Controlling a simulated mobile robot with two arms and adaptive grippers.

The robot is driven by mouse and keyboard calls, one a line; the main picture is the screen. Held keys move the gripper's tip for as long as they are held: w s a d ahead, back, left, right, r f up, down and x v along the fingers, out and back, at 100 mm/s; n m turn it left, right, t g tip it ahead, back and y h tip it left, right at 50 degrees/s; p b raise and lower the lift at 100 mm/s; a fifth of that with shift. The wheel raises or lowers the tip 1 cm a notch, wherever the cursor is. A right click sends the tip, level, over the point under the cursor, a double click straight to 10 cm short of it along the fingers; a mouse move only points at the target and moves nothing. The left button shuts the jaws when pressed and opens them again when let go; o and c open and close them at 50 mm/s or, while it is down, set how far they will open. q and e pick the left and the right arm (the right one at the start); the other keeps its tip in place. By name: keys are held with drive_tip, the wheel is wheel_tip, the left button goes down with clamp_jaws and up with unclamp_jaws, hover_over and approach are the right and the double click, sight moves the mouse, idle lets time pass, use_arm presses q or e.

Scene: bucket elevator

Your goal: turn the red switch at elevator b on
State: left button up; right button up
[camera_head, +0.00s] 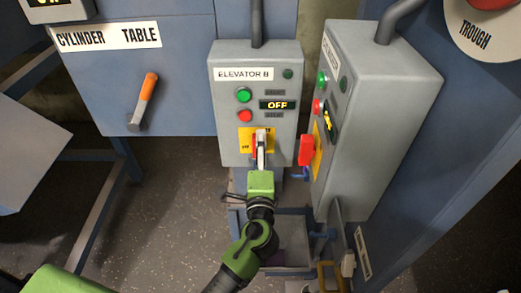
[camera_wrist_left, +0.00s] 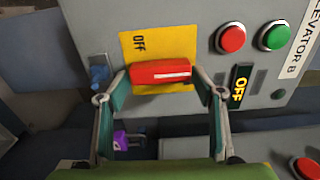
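The grey Elevator B box (camera_head: 229,104) hangs in the middle of the head view. Its display (camera_head: 277,105) reads OFF. Below is a yellow plate (camera_head: 244,134) with the red switch (camera_head: 254,143), partly hidden by my left gripper (camera_head: 261,138). In the left wrist view the red switch handle (camera_wrist_left: 160,73) lies between the spread fingertips of my left gripper (camera_wrist_left: 161,76), one at each end. Contact is not clear. The yellow plate (camera_wrist_left: 134,62) shows the word OFF beside the handle. My right gripper is not in view.
A second grey box (camera_head: 385,110) with its own red switch (camera_head: 306,150) stands close on the right. A Cylinder Table panel (camera_head: 185,60) with an orange handle (camera_head: 148,87) is on the left.

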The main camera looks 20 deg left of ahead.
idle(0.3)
use_arm(q)
drive_tip(key=v, duration=1.2)
drive_tip(key=shift+r, duration=0.1)
